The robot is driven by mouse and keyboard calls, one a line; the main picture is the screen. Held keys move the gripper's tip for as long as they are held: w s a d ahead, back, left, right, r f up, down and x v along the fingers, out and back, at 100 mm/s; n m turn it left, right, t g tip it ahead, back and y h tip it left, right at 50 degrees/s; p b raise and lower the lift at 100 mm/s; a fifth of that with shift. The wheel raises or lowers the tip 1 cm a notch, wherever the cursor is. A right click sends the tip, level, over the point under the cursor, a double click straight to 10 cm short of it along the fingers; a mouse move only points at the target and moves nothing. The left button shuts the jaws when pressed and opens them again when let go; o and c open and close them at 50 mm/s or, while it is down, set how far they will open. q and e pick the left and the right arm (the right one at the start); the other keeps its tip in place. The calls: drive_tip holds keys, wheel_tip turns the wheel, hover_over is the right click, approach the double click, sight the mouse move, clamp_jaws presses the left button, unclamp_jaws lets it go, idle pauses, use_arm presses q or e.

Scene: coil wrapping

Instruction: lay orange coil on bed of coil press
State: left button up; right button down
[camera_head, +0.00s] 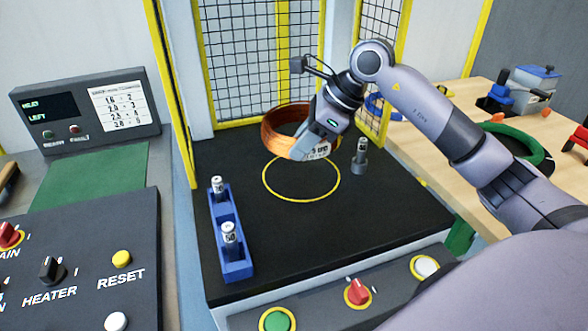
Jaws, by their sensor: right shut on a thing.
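The orange coil (277,140) is a copper-orange ring above the back part of the yellow circle (301,200) marked on the black press bed (370,215). My right gripper (318,148) is shut on the front right side of the coil. The coil looks tilted and seems raised off the bed, but its exact height is hard to tell. The fingertips are partly hidden by the gripper body and the coil. My left gripper is not in view.
A blue holder (233,262) with two white-capped cylinders stands on the bed's left side. A single cylinder (361,150) stands right of the circle. Yellow-framed mesh guards (262,60) close the back and right. A green coil (515,140) lies on the wooden table at right.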

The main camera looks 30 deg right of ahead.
wheel_tip(320, 180, down, 5)
drive_tip(key=shift+r, duration=0.2)
drive_tip(key=shift+f, duration=2.35)
drive_tip(key=c, duration=0.9)
unclamp_jaws()
drive_tip(key=shift+s+f, duration=0.1)
drive_tip(key=shift+f, duration=0.1)
drive_tip(key=shift+c, duration=0.2)
drive_tip(key=v, duration=1.2)
drive_tip(key=shift+b, duration=0.3)
